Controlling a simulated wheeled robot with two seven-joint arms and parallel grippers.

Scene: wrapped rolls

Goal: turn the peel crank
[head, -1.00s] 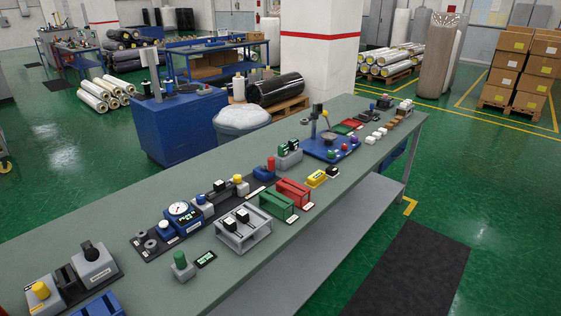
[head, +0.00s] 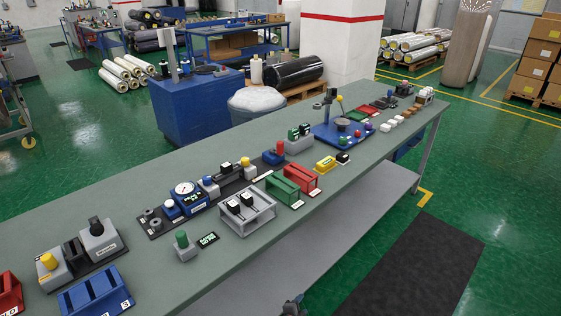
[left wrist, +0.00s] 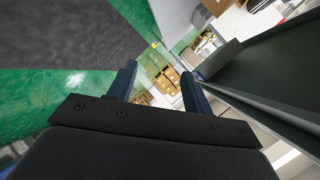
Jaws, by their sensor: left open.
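A tester with a round white dial (head: 184,188) and a blue body sits on a dark base on the bench. A row of small blocks runs right from it, with a white knob and a yellow knob (head: 246,161). To the left, a separate grey unit carries a black knob (head: 96,226) and a yellow knob (head: 48,261). I cannot tell which part is the peel crank. My left gripper (head: 293,306) just shows at the bottom edge, in front of the bench and apart from these. In the left wrist view its two fingers (left wrist: 158,82) are spread and empty. My right gripper is not in view.
The long grey-green bench (head: 120,195) holds many small items: a green button (head: 182,240), a grey rack (head: 247,212), green and red racks and a blue stand (head: 335,133). A shelf (head: 330,230) lies below. A dark mat (head: 420,270) lies on the open floor at right.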

